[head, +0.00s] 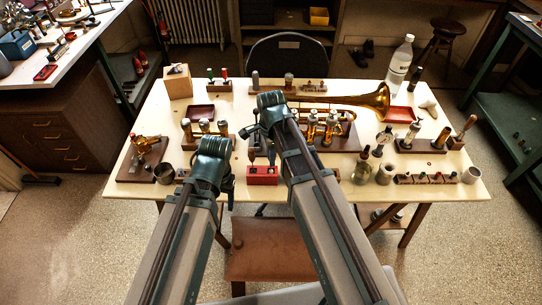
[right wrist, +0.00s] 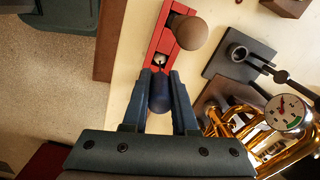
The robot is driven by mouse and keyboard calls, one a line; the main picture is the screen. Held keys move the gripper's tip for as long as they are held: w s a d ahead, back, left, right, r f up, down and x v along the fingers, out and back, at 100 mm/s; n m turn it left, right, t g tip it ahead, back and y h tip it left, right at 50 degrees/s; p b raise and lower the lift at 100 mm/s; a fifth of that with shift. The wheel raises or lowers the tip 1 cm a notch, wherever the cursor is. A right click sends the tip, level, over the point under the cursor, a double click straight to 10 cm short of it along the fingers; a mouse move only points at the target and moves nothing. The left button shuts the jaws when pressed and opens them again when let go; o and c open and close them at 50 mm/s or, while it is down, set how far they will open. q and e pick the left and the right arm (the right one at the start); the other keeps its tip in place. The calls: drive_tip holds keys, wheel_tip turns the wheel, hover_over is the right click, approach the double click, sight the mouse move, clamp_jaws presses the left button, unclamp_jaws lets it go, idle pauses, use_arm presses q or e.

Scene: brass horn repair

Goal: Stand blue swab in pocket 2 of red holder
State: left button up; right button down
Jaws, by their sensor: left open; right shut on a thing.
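The red holder (head: 262,176) sits near the front edge of the table; in the right wrist view its red block (right wrist: 157,42) runs up from the fingertips. My right gripper (right wrist: 159,75) is shut on the blue swab (right wrist: 159,98), whose rounded blue end faces the camera. A small pale spot shows at the holder's near end, just beyond the fingertips; whether the swab's tip is inside a pocket cannot be told. A brown round knob (right wrist: 190,33) stands over another part of the holder. My left gripper (head: 229,182) is open and empty, left of the holder.
A brass trumpet (head: 345,100) lies behind, with upright valve parts in a wooden stand to the right. A dial gauge (right wrist: 285,112) and dark fixture (right wrist: 238,55) are close beside the right gripper.

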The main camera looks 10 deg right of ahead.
drive_tip(key=c, duration=0.6)
unclamp_jaws()
wheel_tip(320, 180, up, 14)
drive_tip(key=p, duration=1.4)
drive_tip(key=shift+f, duration=0.1)
drive_tip(key=shift+s+f, duration=0.1)
drive_tip(key=s+a+n+b, duration=0.1)
drive_tip(key=s+n, duration=0.3)
drive_tip(key=n, duration=0.3)
drive_tip(key=s+a+f+n, duration=0.1)
drive_tip(key=s+a+n, duration=0.1)
drive_tip(key=s+n, duration=0.3)
drive_tip(key=s+a+f+n+h+b, duration=0.1)
drive_tip(key=s+n, duration=0.3)
drive_tip(key=n, duration=0.5)
drive_tip(key=shift+s+a+f+b, duration=0.1)
drive_tip(key=shift+s+a+b, duration=0.1)
drive_tip(key=shift+a, duration=0.2)
drive_tip(key=shift+s+a+f+b, duration=0.1)
drive_tip(key=shift+a+b, duration=0.05)
drive_tip(key=shift+a, duration=0.2)
